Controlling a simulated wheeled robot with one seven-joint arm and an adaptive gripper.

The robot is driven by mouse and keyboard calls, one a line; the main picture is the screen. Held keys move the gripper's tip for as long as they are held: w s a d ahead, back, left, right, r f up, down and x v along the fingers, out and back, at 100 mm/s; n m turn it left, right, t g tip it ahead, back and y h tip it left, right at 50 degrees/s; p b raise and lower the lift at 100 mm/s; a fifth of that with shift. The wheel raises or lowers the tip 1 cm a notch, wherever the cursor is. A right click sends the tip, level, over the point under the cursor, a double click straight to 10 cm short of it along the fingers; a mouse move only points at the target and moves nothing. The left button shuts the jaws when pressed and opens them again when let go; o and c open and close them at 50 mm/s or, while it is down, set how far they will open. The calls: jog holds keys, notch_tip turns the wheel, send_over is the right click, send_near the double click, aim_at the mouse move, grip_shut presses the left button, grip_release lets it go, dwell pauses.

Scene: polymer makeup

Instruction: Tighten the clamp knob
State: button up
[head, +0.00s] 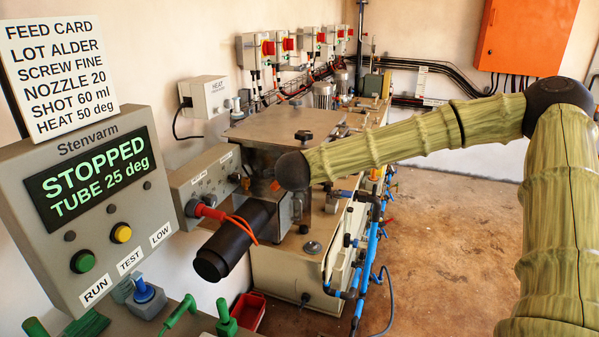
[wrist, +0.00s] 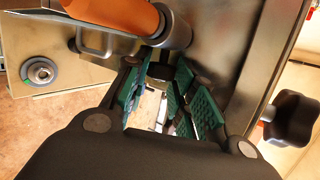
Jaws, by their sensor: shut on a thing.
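In the wrist view my gripper (wrist: 164,78) reaches towards a metal part of the machine, its green ribbed finger pads on either side of a small dark part (wrist: 160,71). It is shut on that part, which the fingers largely hide; I cannot tell whether it is the clamp knob. A black lobed knob (wrist: 291,118) stands apart at the right of the wrist view. In the head view my arm reaches the machine's hopper area, and the fingers are hidden. Another black knob (head: 304,134) sits on top of the metal lid (head: 280,122).
An orange grip (wrist: 120,14) with a metal collar is close above my fingers. In the head view, a black cylinder (head: 235,242) with an orange cable juts forward. The control panel (head: 92,205) reads STOPPED, TUBE 25 deg. Blue hoses (head: 371,262) run along the right; the floor beyond is clear.

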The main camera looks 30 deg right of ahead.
jog(key=shift+d, duration=0.1)
dwell(0.3)
jog(key=o, duration=1)
jog(key=v, duration=1.2)
jog(key=shift+w, duration=0.15)
